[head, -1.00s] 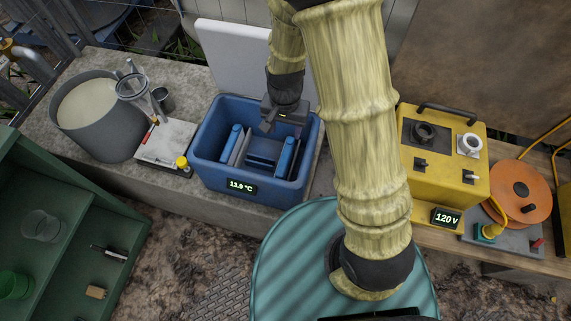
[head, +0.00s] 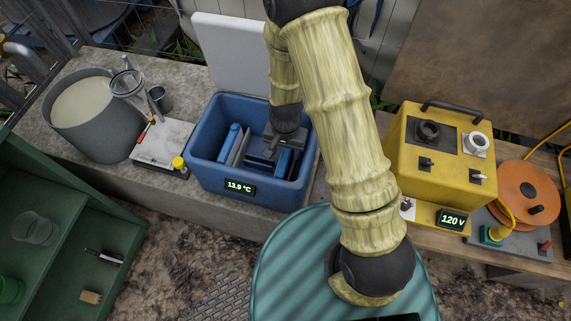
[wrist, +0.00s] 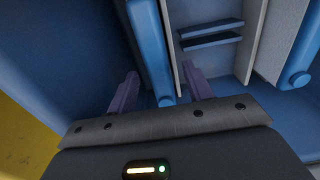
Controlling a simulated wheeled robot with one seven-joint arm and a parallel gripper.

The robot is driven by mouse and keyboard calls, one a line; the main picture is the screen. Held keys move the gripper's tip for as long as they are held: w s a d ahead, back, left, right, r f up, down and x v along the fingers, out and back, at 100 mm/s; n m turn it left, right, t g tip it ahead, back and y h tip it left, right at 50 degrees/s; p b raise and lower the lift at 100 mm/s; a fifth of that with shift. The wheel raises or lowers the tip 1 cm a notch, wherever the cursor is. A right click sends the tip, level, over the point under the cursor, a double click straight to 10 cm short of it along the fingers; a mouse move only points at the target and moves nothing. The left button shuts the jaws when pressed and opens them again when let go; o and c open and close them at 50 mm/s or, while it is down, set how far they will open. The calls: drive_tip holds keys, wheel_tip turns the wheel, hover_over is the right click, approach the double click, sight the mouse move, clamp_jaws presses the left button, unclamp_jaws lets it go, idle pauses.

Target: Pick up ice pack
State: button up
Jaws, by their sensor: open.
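The open blue cooler box (head: 207,172) holds two upright blue ice packs, one on the left (head: 231,141) and one on the right (head: 284,160). My gripper (head: 271,152) is down inside the cooler at the right ice pack and partly hides it. In the wrist view, my gripper's purple fingers (wrist: 161,90) are open, one on each side of the right ice pack (wrist: 149,45). Gaps show beside the pack, so the fingers do not look closed on it. The left ice pack (wrist: 298,60) is at the right edge there.
Thin pale dividers (wrist: 259,40) and dark blue slats (wrist: 210,35) stand between the packs. The cooler walls are close around my gripper. A grey bucket (head: 95,135) and white tray are left; a yellow power unit (head: 440,155) is right.

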drive_tip(key=shift+s+f+b, duration=0.15)
drive_tip(key=shift+f+b, duration=0.25)
drive_tip(key=shift+f, duration=0.9)
drive_tip(key=shift+s+f+b, duration=0.1)
drive_tip(key=shift+f+b, duration=0.3)
drive_tip(key=shift+f, duration=0.85)
clamp_jaws()
